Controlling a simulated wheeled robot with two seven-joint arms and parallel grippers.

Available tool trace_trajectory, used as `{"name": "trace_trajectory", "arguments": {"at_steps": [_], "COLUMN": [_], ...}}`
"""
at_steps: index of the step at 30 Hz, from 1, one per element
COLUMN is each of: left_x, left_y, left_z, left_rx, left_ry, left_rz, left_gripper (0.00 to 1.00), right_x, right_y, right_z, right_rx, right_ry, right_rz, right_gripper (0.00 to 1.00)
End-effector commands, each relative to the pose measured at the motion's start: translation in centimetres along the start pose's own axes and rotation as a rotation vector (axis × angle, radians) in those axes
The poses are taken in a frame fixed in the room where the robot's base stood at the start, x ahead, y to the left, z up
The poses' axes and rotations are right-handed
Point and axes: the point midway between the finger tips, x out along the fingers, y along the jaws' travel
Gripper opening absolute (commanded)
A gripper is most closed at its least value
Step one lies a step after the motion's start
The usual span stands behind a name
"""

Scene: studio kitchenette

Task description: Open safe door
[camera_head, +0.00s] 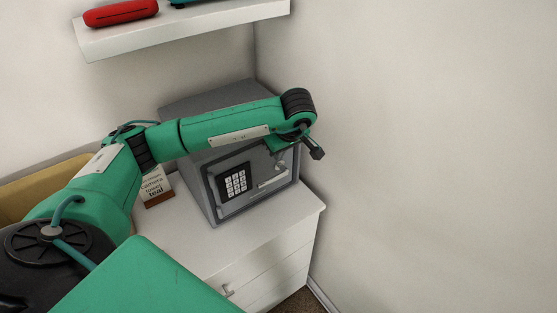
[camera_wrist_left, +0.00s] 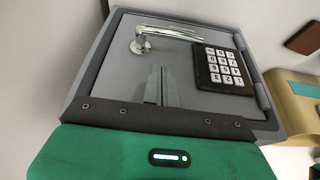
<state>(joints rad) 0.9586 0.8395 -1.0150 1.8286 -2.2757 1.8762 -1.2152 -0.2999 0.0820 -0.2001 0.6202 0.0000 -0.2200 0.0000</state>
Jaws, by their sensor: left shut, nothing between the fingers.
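The grey safe (camera_head: 212,206) stands on a white cabinet, and its door looks shut in its frame. The door carries a black keypad (camera_head: 236,182) and a silver lever handle (camera_head: 273,177). In the left wrist view the keypad (camera_wrist_left: 222,68) is at the right and the handle (camera_wrist_left: 172,31) lies across the upper part of the door. My left gripper (camera_wrist_left: 160,85) is shut and empty in front of the door, apart from the handle in that picture. In the head view my left arm crosses over the safe and partly hides its top and door. My right gripper is not in view.
The white cabinet (camera_head: 290,247) with drawers is under the safe. A small lettered sign (camera_head: 154,187) stands left of the safe. A wall shelf (camera_head: 190,30) with a red object (camera_head: 121,12) is above. A bare wall (camera_head: 430,150) bounds the right side.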

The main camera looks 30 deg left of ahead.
Motion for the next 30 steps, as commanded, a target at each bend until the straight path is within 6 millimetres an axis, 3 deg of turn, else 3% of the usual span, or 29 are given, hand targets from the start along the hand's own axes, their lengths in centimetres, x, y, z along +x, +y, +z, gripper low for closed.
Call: {"name": "trace_trajectory", "arguments": {"at_steps": [15, 30], "left_x": [8.1, 9.0], "left_y": [0.0, 0.0], "left_z": [0.1, 0.2], "left_rx": [0.000, 0.002], "left_ry": [-0.004, -0.004], "left_rz": [-0.001, 0.002], "left_gripper": [0.00, 0.00], "right_x": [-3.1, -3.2], "right_y": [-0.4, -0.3], "right_z": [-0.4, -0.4], "right_rx": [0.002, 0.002], "right_ry": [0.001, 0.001], "right_rz": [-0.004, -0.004], "right_gripper": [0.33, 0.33]}}
